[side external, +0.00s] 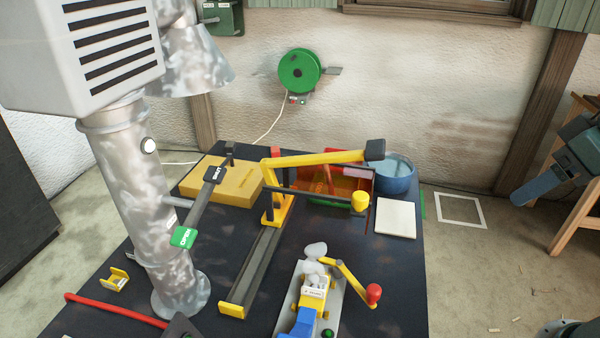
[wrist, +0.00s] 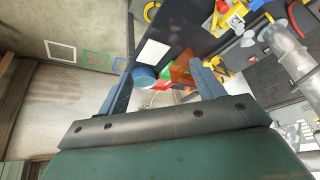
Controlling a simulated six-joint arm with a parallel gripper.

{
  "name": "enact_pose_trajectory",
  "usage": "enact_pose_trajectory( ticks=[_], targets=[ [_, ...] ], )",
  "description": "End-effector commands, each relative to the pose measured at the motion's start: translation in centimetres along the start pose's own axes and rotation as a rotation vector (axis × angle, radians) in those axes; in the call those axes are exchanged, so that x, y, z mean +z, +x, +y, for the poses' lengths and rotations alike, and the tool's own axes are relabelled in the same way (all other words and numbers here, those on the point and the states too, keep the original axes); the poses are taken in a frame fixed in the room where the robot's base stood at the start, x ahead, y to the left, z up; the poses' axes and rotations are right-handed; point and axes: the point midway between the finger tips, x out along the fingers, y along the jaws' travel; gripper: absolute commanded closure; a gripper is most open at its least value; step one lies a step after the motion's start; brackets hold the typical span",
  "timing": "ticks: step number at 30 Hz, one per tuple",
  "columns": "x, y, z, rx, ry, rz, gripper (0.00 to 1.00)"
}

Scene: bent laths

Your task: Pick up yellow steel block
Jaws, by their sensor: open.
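My gripper (side external: 522,196), with a dark green body and blue-grey fingers, is at the far right in the side view, off the table to its right. The wrist view shows its two fingers (wrist: 160,78) apart, with nothing held between them. Several yellow things are on the table, and I cannot tell for certain which is the steel block. A flat yellow slab (side external: 225,183) lies at the back left. A small yellow cylinder (side external: 360,201) is beside the red box at the right. A small yellow bracket (side external: 114,279) lies at the front left.
A yellow crane-like frame (side external: 310,159) reaches across the table. A red box (side external: 332,190), blue bowl (side external: 396,178) and white square (side external: 396,218) are at the back right. A toy with a crank (side external: 313,293) stands in front. A wooden stand (side external: 575,200) is near my gripper.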

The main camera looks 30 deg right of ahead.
Motion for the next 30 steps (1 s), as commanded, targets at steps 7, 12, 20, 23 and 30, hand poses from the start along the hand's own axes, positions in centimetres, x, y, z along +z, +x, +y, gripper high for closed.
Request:
enact_pose_trajectory(
  ticks=[7, 12, 20, 23, 30],
  targets=[
    [-3.5, 1.0, -2.5, -0.055, 0.102, -0.088, 0.33],
    [-6.0, 2.2, -4.6, -0.088, 0.185, -0.159, 0.33],
    [-9.3, 4.8, -7.8, -0.114, 0.310, -0.279, 0.33],
    [-10.4, 6.1, -9.1, -0.117, 0.358, -0.328, 0.33],
    [-12.4, 9.5, -12.1, -0.107, 0.469, -0.447, 0.33]
  ],
)
